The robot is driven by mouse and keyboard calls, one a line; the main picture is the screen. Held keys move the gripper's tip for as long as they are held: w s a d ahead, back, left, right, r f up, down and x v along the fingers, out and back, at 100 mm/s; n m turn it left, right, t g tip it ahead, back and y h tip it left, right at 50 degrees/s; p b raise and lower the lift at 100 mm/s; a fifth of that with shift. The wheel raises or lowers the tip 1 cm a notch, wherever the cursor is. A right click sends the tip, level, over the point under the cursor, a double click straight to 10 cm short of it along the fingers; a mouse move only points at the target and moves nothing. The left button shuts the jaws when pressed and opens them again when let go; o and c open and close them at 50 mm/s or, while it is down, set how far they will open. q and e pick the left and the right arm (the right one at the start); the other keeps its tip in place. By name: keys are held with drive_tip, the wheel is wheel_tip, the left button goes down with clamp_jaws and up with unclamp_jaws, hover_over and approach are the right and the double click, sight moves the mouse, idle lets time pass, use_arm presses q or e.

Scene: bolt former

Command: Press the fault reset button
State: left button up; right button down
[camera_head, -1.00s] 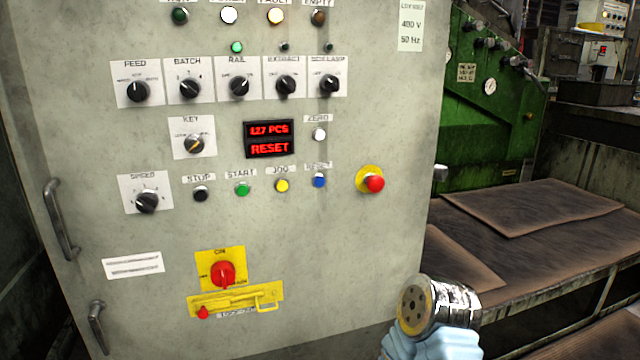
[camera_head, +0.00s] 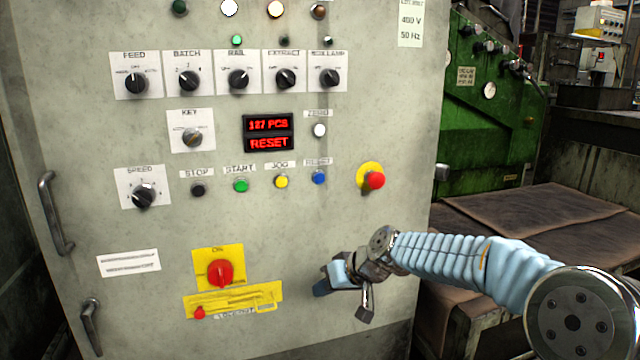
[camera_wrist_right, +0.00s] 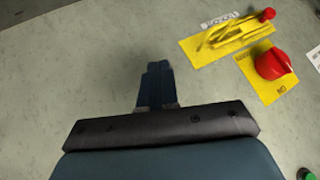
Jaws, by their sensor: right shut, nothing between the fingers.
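The blue button (camera_head: 319,177) under a label that seems to read RESET is on the grey cabinet door, right of the yellow JOG button (camera_head: 281,181). The display (camera_head: 268,133) shows "127 PCS" and "RESET" in red. My right gripper (camera_head: 320,289) is in front of the lower door, below the blue button and apart from it. In the right wrist view its fingers (camera_wrist_right: 157,84) are shut and empty, with bare grey panel behind them. The blue button does not show in the wrist view. My left gripper is out of view.
A red emergency stop (camera_head: 375,180) on a yellow base sits right of the blue button. The red main switch (camera_head: 219,273) and yellow lockout plate (camera_head: 233,300) are left of my gripper. The green START button (camera_head: 241,185) is in the same row. A bench (camera_head: 540,212) stands right.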

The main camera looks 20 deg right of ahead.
drive_tip(key=s+d+r+n+t+y, duration=0.1)
drive_tip(key=s+r, duration=0.2)
drive_tip(key=r, duration=0.8)
drive_tip(key=s+r+n+t+y+b, duration=0.1)
drive_tip(key=s+r, duration=0.3)
drive_tip(key=r, duration=0.8)
drive_tip(key=shift+s+d+r+n, duration=0.25)
drive_tip(key=shift+d+n, duration=0.15)
drive_tip(key=shift+n, duration=0.4)
drive_tip(key=shift+w, duration=0.1)
drive_tip(key=p, duration=0.5)
approach(319, 178)
drive_tip(key=w+a+f, duration=0.1)
drive_tip(key=a+f, duration=0.3)
drive_tip(key=shift+w+a+f, duration=0.2)
drive_tip(key=shift+w+f, duration=0.05)
drive_tip(key=shift+w, duration=0.45)
drive_tip(key=shift+w, duration=0.15)
